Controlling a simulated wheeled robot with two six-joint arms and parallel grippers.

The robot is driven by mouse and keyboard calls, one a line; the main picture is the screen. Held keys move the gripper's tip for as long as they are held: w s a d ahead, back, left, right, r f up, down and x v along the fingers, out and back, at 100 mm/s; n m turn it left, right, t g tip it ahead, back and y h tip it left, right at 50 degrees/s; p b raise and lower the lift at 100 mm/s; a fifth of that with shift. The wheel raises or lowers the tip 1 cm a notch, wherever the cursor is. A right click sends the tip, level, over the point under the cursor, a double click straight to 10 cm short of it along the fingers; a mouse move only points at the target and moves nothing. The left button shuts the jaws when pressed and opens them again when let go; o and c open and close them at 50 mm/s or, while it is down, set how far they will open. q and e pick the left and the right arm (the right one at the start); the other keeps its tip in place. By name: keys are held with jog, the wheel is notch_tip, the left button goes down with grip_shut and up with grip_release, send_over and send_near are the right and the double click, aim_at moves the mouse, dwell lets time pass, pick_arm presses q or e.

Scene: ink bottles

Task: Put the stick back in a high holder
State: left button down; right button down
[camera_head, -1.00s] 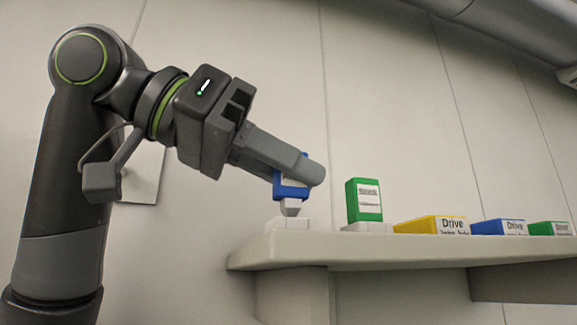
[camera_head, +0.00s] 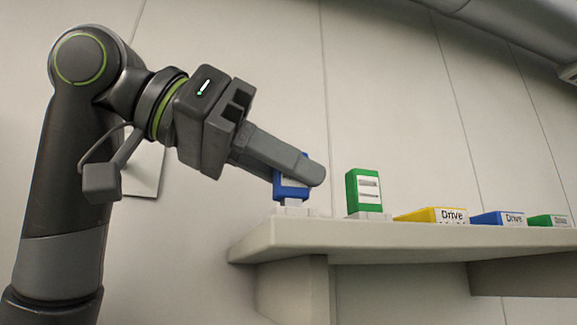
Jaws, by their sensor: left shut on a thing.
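My left gripper (camera_head: 300,172) comes in from the left and is shut on a blue stick (camera_head: 289,193) with a pale label. One finger hides much of the stick. The stick is upright, and its lower end meets a low white holder (camera_head: 293,211) near the left end of the shelf. How deep the tip sits in the holder cannot be told. A green stick (camera_head: 363,189) with a white label stands upright in another white holder (camera_head: 368,216) to the right. My right gripper is not in view.
The pale shelf (camera_head: 400,238) runs to the right along the wall. On it lie a yellow box (camera_head: 422,214), a blue box (camera_head: 484,217) and a green box (camera_head: 540,219) with printed labels. The space above them is clear.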

pick_arm(q)
jog(key=shift+f+b, duration=0.35)
jog(key=shift+f, duration=0.05)
dwell(0.9)
jog(key=c, duration=0.8)
grip_release()
jog(key=shift+o, duration=0.2)
jog(key=shift+r+p, duration=1.3)
jog(key=shift+r, duration=2.75)
